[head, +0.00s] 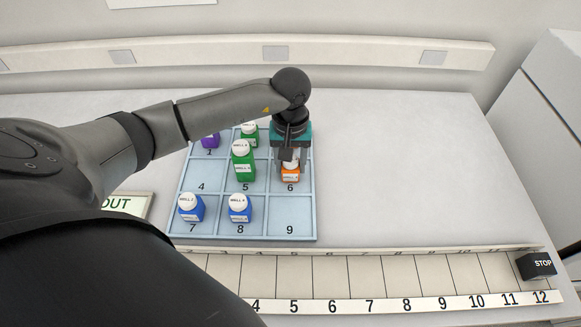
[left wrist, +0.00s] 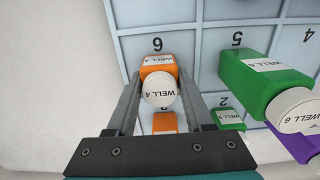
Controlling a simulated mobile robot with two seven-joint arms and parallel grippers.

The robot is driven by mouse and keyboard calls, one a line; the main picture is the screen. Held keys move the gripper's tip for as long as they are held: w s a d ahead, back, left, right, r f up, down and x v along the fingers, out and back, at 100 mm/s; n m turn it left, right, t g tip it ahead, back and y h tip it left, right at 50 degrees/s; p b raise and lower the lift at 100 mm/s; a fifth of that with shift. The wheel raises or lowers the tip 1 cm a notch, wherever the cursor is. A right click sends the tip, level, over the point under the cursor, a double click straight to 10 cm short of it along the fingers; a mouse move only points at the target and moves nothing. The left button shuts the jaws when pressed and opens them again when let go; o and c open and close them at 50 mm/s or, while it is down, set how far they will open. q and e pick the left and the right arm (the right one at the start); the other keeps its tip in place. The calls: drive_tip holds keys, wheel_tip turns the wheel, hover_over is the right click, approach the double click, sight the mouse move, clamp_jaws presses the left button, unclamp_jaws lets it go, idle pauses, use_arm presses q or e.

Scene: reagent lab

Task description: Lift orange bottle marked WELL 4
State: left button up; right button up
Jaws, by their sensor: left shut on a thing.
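The orange bottle marked WELL 4 (head: 290,174) has a white cap and is at compartment 6 of the blue-grey tray (head: 291,231). My left gripper (head: 290,157) reaches down on it from above and is shut on it. In the left wrist view the orange bottle (left wrist: 159,64) is between the two fingers of the left gripper (left wrist: 160,88), and WELL 4 reads upside down on its cap. I cannot tell whether its base touches the tray floor. My right gripper is not in view.
A green bottle (head: 243,165) stands in compartment 5, close by. Blue bottles stand in compartments 7 (head: 190,210) and 8 (head: 239,211). Another orange item (left wrist: 165,122) shows partly below the held bottle. Compartments 4 and 9 are empty. The table right of the tray is clear.

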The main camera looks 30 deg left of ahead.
use_arm(q)
clamp_jaws()
drive_tip(key=shift+r, duration=0.15)
